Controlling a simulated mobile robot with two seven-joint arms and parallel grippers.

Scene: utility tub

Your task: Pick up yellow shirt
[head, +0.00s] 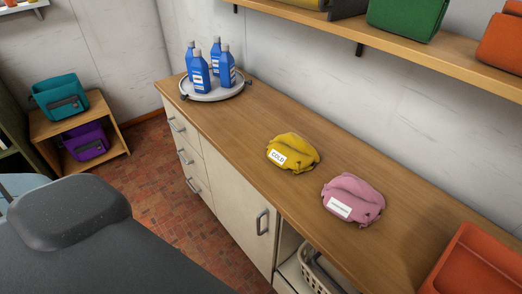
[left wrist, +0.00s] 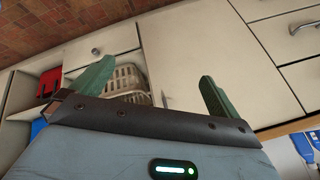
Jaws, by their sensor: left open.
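The yellow shirt (head: 292,152) lies folded in a bundle on the wooden counter, with a white label reading "COLD" on its front. It is not seen in the left wrist view. My left gripper (left wrist: 157,72) shows in the left wrist view with its two green fingers wide apart and nothing between them. It faces the pale cabinet fronts, and its fingers do not show in the head view. My right gripper is in neither view.
A pink bundle (head: 352,199) with a white label lies right of the yellow shirt. An orange tray (head: 478,264) is at the counter's near right. Blue bottles (head: 200,72) stand on a round tray (head: 213,94) at the far end. A shelf (head: 420,45) runs above. A basket (left wrist: 128,78) sits in the cabinet.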

